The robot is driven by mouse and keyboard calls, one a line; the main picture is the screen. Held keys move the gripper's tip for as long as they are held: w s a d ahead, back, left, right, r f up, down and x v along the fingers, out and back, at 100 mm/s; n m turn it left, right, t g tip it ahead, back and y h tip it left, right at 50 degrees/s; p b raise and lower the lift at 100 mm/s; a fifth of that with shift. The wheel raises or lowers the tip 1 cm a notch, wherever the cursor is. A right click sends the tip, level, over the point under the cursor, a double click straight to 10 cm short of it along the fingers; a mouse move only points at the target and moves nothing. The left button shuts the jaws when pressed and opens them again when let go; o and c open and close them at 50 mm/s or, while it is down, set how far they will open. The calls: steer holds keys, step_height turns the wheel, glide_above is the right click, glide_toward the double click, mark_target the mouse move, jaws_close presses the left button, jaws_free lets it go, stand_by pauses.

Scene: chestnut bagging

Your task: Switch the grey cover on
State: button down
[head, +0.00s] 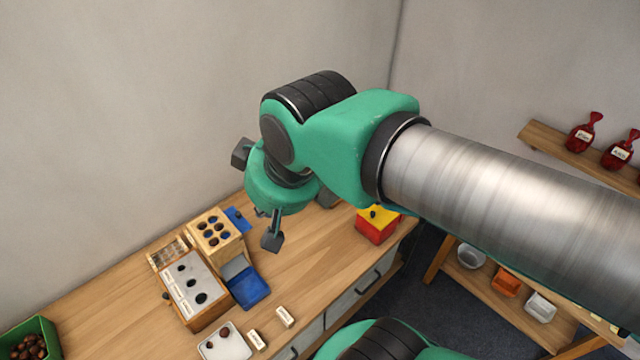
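A wooden box has a grey top panel (189,275) with several black round spots and small white labels, on the left part of the table. I take this panel for the grey cover, but cannot be sure. The spots are too small to tell whether they are knobs, switches or holes. My gripper (284,208) hangs above the table, up and to the right of the panel, apart from it. Its dark finger pads stand wide apart and nothing shows between them. My wrist hides part of the gripper.
A wooden block with holes (232,243) and a blue box (251,291) stand beside the panel. A white tray (226,345), a red-yellow box (376,231) and a green bin of chestnuts (50,337) are also on the table. Bare wood (310,255) lies right of the blue box.

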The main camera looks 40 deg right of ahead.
steer(key=w+d+f+m+g, duration=0.1)
steer(key=w+d+f+m, duration=0.2)
steer(key=w+d+m, duration=0.55)
steer(key=w+d+f+m+g, duration=0.1)
steer(key=w+d+f, duration=0.35)
steer(key=w, duration=0.95)
steer(key=m+g+y+p, duration=0.2)
steer(key=m+y, duration=0.1)
steer(key=m, duration=1)
glide_above(322, 196)
steer(key=s+d, duration=0.2)
steer(key=d, duration=0.2)
step_height(322, 196, down, 35)
steer(key=shift+f, duration=0.15)
steer(key=shift+f, duration=0.15)
steer(key=shift+b+x, duration=0.55)
steer(key=shift+x, duration=4.35)
steer(key=shift+w, duration=0.1)
